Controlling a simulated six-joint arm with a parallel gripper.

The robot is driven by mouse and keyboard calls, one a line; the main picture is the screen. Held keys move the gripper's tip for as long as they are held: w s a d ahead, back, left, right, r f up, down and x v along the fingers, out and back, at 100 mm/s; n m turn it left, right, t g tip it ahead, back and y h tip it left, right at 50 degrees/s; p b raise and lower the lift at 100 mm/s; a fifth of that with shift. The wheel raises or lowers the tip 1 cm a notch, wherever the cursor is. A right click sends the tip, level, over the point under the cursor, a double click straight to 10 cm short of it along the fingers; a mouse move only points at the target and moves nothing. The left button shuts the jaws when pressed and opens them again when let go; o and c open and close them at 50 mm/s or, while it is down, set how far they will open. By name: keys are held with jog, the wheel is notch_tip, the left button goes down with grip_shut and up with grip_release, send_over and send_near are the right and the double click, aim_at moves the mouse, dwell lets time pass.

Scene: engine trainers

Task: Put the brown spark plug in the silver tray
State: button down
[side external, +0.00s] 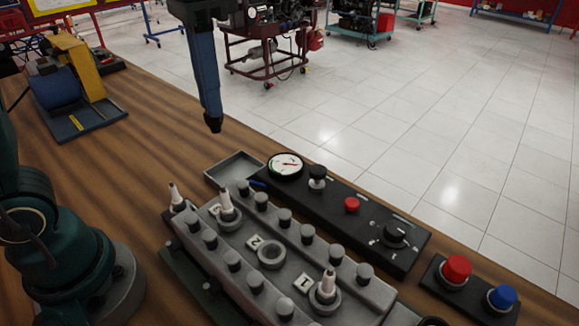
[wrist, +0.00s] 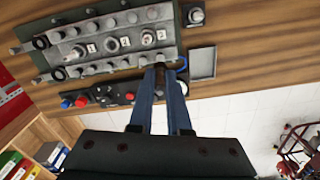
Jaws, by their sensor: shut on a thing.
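My gripper (side external: 211,118) is shut and raised above the table, with its blue fingers pointing down. In the wrist view my gripper (wrist: 162,72) has a small dark brownish thing between its fingertips. I take this to be the brown spark plug (wrist: 167,65), but it is mostly hidden by the fingers. The silver tray (side external: 213,176) is shallow, square and empty. It lies on the table below my gripper in the side view, next to the gauge panel. In the wrist view the tray (wrist: 204,76) is right of my fingertips.
A grey engine block (side external: 290,240) has numbered sockets. White-tipped plugs stand in sockets 3 (side external: 227,200) and 1 (side external: 328,284); socket 2 (side external: 271,254) is empty. Another plug (side external: 175,196) stands at the block's far left corner. A black control panel (side external: 330,202) lies along the block.

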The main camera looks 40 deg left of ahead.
jog(key=shift+w+f+m, duration=0.15)
jog(key=shift+w+m, duration=0.3)
jog(key=shift+m, duration=0.15)
jog(key=w+a+f+n, duration=0.1)
jog(key=a+f, duration=0.4)
jog(key=a, duration=0.5)
jog(key=w+a+f, duration=0.1)
jog(key=a+f, duration=0.4)
jog(key=a, duration=0.6)
jog(key=shift+w+d+f, duration=1.15)
jog(key=shift+d+f, duration=0.35)
jog(key=shift+f, duration=0.3)
jog(key=shift+w+d+f, duration=1.2)
jog(key=shift+d+f, duration=0.3)
jog(key=shift+f, duration=0.3)
jog(key=shift+w+d+f, duration=1.15)
jog(key=shift+d+f, duration=0.35)
jog(key=shift+f, duration=0.3)
